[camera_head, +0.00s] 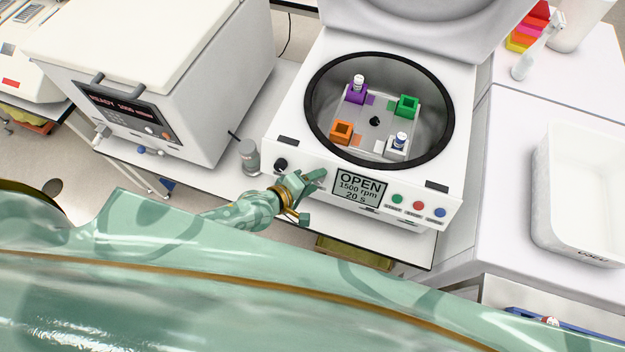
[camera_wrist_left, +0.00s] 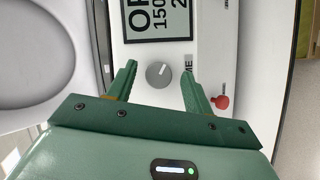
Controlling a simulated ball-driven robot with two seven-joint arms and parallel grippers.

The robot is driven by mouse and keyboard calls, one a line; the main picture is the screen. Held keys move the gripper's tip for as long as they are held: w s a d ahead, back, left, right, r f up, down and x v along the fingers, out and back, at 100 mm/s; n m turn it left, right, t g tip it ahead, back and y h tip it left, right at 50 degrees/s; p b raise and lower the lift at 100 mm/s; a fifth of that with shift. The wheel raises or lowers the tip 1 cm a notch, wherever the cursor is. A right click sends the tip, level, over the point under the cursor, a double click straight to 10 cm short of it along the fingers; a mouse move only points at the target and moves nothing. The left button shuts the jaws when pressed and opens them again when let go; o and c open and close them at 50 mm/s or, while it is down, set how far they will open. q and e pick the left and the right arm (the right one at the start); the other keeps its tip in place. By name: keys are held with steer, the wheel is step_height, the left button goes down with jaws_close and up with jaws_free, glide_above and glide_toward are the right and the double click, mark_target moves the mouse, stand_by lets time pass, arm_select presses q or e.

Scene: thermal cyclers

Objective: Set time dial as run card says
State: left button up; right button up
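The centrifuge (camera_head: 285,125) stands with its lid up, and its display (camera_head: 358,188) reads OPEN, 1500 rpm, 20 s. My left gripper (camera_head: 310,188) is at the front panel, just left of the display. In the left wrist view, the gripper (camera_wrist_left: 158,69) is open, with one finger on each side of a grey dial (camera_wrist_left: 158,76). A pale mark on the dial points up and right, and a label partly reading "ME" is beside it. No finger visibly touches the dial. The gripper hides this dial in the head view. I see no run card. My right gripper is out of view.
A black knob (camera_head: 280,165) is left of my gripper. Green, red and blue buttons (camera_head: 418,205) are right of the display. The rotor holds coloured buckets (camera_head: 341,132). A white machine (camera_head: 160,75) stands left, a grey cylinder (camera_head: 249,156) between, a white bin (camera_head: 580,190) right.

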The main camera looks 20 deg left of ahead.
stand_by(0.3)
arm_select(q)
steer(key=p+v, duration=0.3)
steer(key=v, duration=1.3)
steer(key=shift+s+p, duration=0.2)
steer(key=shift+p, duration=0.1)
